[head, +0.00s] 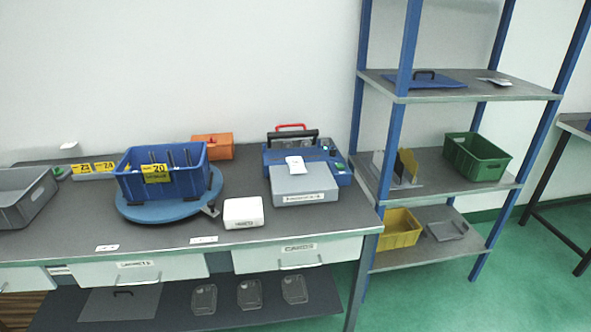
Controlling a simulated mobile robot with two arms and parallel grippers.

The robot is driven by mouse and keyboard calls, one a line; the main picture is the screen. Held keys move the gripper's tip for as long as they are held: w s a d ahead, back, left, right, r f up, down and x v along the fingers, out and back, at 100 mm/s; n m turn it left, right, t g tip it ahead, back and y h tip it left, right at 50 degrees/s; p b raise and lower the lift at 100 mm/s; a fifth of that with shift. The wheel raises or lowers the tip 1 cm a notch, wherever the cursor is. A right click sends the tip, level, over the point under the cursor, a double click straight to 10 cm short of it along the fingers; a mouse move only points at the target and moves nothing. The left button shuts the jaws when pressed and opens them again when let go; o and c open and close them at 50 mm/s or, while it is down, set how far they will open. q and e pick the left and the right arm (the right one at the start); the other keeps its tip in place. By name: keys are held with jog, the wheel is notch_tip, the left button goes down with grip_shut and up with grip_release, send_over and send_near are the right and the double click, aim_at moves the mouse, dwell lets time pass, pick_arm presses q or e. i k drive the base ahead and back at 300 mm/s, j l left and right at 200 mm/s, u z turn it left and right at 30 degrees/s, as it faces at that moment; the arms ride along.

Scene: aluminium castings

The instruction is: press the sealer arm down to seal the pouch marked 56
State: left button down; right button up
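The sealer (331,157) looks like a blue machine at the back right of the workbench. A black bar (291,136) lies across its top, with a red handle (290,126) behind it. I cannot tell how far the bar is raised. A small white pouch-like piece (295,163) lies at the sealer's front, by the back edge of a grey box (303,184). No number 56 is readable on it. Neither of my grippers is in view.
A blue bin marked 20 (185,188) stands on a blue turntable (140,210). A white box (243,213), an orange box (214,147) and a grey crate (45,190) share the workbench (240,245). A shelf rack (455,90) stands right of it; green floor is clear.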

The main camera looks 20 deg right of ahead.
aim_at(314, 134)
jog(key=i+l+u, duration=0.1)
jog(key=l+u, duration=0.2)
jog(key=i+l+u, duration=0.1)
jog(key=l+u, duration=0.15)
jog(key=l, duration=0.15)
jog(key=l+u, duration=0.3)
jog(key=i+l, duration=0.05)
jog(key=l, duration=0.05)
